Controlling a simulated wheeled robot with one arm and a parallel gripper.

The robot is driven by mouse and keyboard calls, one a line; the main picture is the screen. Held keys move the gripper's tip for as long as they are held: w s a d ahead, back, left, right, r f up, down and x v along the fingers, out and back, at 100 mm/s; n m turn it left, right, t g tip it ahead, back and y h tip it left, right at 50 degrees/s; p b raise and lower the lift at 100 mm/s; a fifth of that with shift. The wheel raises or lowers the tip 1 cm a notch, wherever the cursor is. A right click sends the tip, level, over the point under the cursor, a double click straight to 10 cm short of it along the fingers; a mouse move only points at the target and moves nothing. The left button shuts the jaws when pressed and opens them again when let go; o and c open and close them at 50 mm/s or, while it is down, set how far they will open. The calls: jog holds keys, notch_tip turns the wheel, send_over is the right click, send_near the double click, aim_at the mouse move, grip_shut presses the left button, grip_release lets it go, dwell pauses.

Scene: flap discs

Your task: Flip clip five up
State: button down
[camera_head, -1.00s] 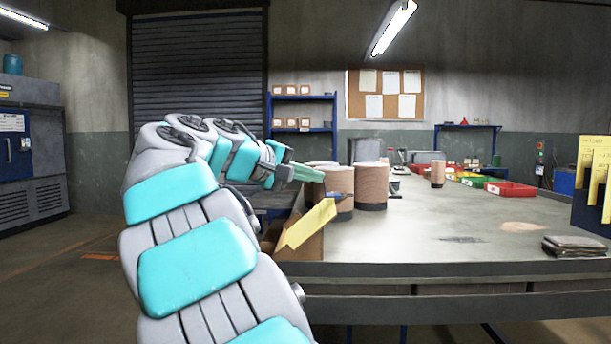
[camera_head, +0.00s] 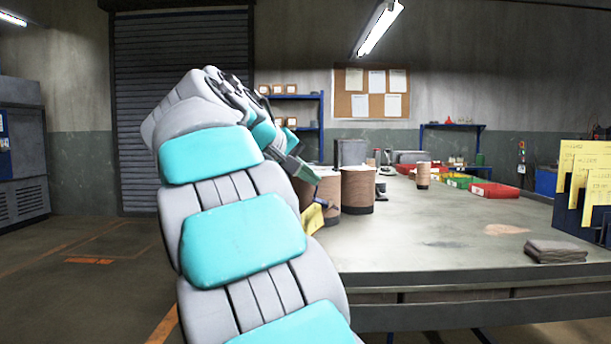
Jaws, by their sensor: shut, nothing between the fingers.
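I cannot make out a numbered clip for certain. A blue holder (camera_head: 568,215) with several yellow cards (camera_head: 597,187) stands at the right edge of the bench, its right part cut off by the picture. The writing on the cards is too small to read. My gripper (camera_head: 317,180) is small in the picture, in front of the brown drums at the bench's left end. It is shut with nothing held, and far to the left of the card holder. Whether it touches the near drum I cannot tell.
Two brown drums (camera_head: 358,188) stand at the bench's left end. A yellow flap (camera_head: 312,219) shows partly behind my arm. A grey cloth stack (camera_head: 555,251) lies near the front right. Red trays (camera_head: 495,190) and a jar (camera_head: 423,175) stand farther back. The bench top (camera_head: 430,225) is mostly clear.

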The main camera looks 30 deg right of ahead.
jog(key=shift+s+d+r+m+t+y+p, duration=0.15)
jog(key=shift+s+d+m+y+p, duration=0.15)
jog(key=shift+y, duration=0.2)
jog(key=shift+s+d+r+m+t+y+p, duration=0.1)
jog(key=shift+s+d+r+m+t+y, duration=0.15)
jog(key=shift+d+y, duration=0.2)
jog(key=shift+w+a+f, duration=0.1)
jog(key=shift+r+p, duration=0.75)
jog(key=shift+r, duration=0.1)
